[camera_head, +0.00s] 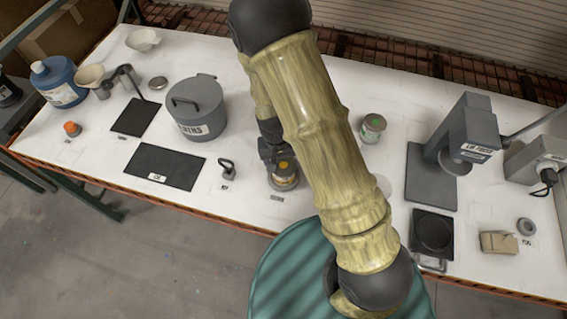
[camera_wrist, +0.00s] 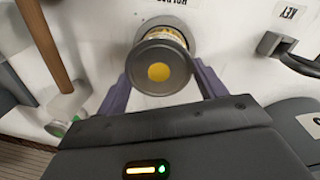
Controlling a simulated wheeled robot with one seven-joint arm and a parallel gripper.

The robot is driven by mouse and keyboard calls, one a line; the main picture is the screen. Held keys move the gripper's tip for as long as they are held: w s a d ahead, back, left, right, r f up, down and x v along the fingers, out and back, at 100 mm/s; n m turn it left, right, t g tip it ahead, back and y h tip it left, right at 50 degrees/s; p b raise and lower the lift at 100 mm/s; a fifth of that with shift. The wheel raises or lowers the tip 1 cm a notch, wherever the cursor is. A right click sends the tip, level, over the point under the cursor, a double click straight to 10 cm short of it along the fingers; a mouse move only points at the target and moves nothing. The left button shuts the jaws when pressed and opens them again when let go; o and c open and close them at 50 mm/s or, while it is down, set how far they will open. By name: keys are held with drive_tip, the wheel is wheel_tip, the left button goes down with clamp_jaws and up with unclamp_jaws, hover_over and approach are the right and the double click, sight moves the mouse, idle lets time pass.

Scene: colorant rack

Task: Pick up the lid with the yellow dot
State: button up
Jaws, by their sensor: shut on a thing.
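The grey round lid with the yellow dot (camera_wrist: 158,72) sits between the two fingers of my gripper (camera_wrist: 163,84) in the wrist view, and the fingers are shut on its sides. Below it shows a tin with a yellowish label (camera_wrist: 166,34), standing in a round grey holder. I cannot tell whether the lid still touches the tin. In the head view my gripper (camera_head: 277,160) is at the yellow-dot tin (camera_head: 285,181) near the table's front edge. My arm hides part of the table there.
A grey key tool (camera_head: 228,169) stands left of the tin. A large grey pot (camera_head: 200,108) and a black mat (camera_head: 165,166) are further left. A green-dot tin (camera_head: 372,128) and a grey press (camera_head: 464,135) stand to the right.

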sight(283, 163)
drive_tip(key=shift+r, duration=0.15)
wheel_tip(283, 163, up, 10)
drive_tip(key=b, duration=0.2)
idle(0.4)
drive_tip(key=shift+w+f, duration=0.1)
drive_tip(key=shift+f, duration=0.15)
